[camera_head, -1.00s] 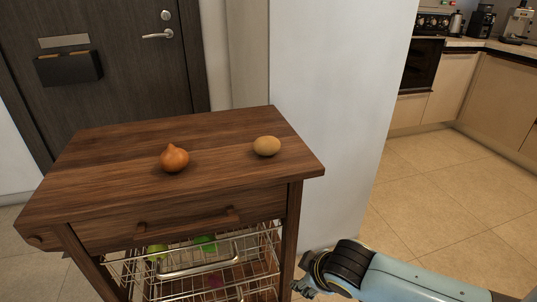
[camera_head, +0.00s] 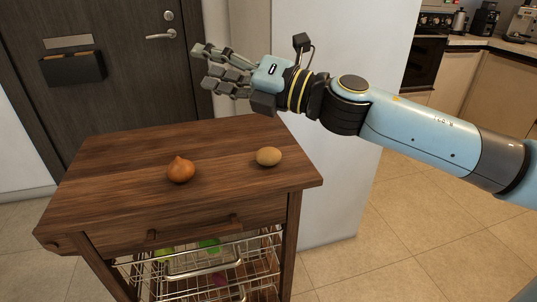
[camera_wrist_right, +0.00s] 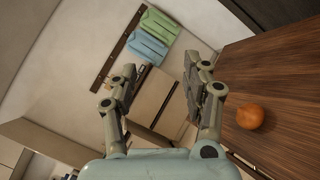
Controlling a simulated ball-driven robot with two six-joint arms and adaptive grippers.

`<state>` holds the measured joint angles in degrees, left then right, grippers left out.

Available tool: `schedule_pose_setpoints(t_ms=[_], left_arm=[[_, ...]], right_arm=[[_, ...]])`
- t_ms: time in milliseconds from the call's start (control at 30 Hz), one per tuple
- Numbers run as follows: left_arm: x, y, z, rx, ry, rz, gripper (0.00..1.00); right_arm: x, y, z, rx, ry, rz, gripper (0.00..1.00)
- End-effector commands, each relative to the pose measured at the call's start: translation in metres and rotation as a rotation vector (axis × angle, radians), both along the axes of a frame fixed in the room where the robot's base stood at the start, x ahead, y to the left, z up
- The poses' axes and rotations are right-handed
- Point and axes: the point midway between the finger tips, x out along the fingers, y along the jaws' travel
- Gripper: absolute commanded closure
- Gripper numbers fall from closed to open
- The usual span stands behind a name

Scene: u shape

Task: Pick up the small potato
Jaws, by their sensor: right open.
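The small potato (camera_head: 269,156) is tan and oval and lies on the right part of the wooden cart top (camera_head: 130,165) in the head view. My right gripper (camera_head: 204,66) is open and empty, held above the back of the cart, up and to the left of the potato. Its two fingers stand apart in the right wrist view (camera_wrist_right: 158,88), with nothing between them. The potato does not show in the wrist view. My left gripper is not in view.
An orange-brown onion (camera_head: 181,170) sits left of the potato; it also shows in the wrist view (camera_wrist_right: 250,116). Wire baskets (camera_head: 200,265) with green items hang below the cart top. A white wall (camera_head: 345,190) stands behind the cart's right side.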

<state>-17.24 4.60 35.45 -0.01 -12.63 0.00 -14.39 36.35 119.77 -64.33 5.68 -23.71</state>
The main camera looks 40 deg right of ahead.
Motion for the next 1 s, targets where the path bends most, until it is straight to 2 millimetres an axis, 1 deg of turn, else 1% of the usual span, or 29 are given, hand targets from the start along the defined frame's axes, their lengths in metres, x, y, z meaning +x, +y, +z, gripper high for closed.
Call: schedule_pose_setpoints(t_ms=[33, 67, 100, 167, 200, 267, 300, 367, 400, 500, 600, 633, 700, 900, 1000], left_arm=[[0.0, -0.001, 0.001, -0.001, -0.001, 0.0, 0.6], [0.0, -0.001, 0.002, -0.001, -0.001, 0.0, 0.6], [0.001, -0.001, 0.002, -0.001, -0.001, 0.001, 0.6], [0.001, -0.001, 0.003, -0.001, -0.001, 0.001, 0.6], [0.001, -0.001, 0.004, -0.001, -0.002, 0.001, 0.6], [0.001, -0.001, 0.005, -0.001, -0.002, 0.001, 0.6], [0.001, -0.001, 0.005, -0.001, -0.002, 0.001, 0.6], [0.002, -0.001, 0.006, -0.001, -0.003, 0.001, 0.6], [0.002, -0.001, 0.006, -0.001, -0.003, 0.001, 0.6], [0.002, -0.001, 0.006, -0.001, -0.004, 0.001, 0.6], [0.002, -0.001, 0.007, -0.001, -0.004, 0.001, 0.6], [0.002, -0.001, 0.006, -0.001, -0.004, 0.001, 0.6], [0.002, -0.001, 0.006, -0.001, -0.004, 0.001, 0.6], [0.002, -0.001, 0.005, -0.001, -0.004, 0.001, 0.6], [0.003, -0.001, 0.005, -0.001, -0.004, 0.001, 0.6]], right_arm=[[0.0, 0.011, -0.002, -0.193, -0.031, 0.102, 0.51], [-0.002, 0.018, -0.007, -0.312, -0.045, 0.165, 0.51], [-0.005, 0.022, -0.017, -0.471, -0.054, 0.247, 0.51], [-0.011, 0.02, -0.037, -0.704, -0.05, 0.366, 0.51], [-0.015, 0.013, -0.052, -0.854, -0.037, 0.437, 0.51], [-0.021, -0.006, -0.072, -1.06, 0.0, 0.537, 0.51], [-0.025, -0.023, -0.084, -1.183, 0.033, 0.596, 0.51], [-0.03, -0.049, -0.097, -1.342, 0.09, 0.671, 0.51], [-0.034, -0.067, -0.103, -1.429, 0.131, 0.713, 0.51], [-0.041, -0.104, -0.11, -1.587, 0.219, 0.788, 0.51], [-0.046, -0.126, -0.113, -1.667, 0.278, 0.828, 0.51], [-0.046, -0.129, -0.115, -1.679, 0.288, 0.833, 0.51], [-0.045, -0.132, -0.121, -1.692, 0.302, 0.84, 0.51], [-0.034, -0.125, -0.149, -1.689, 0.303, 0.841, 0.51], [-0.03, -0.123, -0.159, -1.69, 0.303, 0.842, 0.51]])
